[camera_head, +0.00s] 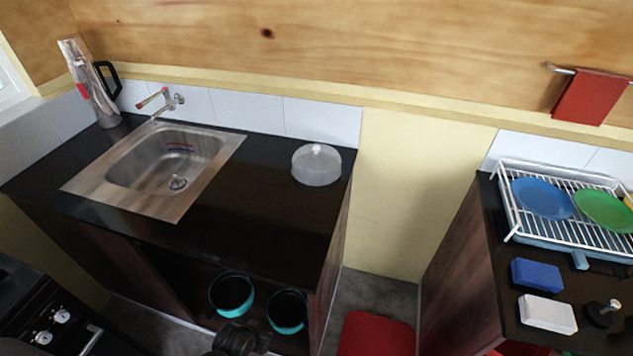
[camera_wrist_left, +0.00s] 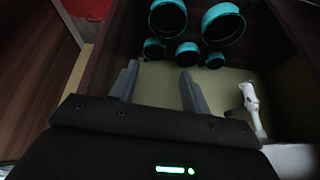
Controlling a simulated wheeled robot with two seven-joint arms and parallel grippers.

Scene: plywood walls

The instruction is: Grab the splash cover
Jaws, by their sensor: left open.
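The splash cover (camera_head: 316,165) is a clear, whitish dome with a small knob on top. It sits on the black counter (camera_head: 265,205), right of the sink, near the back wall tiles. My left gripper (camera_wrist_left: 157,75) shows in the left wrist view, with its two grey fingers apart and nothing between them. It faces the open cabinet under a counter, where several teal pots (camera_wrist_left: 167,17) stand. The splash cover is not in the left wrist view. My right gripper is in neither view.
A steel sink (camera_head: 160,165) with a tap fills the counter's left part; a jug (camera_head: 98,100) stands behind it. A dish rack (camera_head: 520,215), blue sponge (camera_head: 537,275) and white block (camera_head: 547,313) are on the right counter. A red stool (camera_head: 376,335) stands in the gap.

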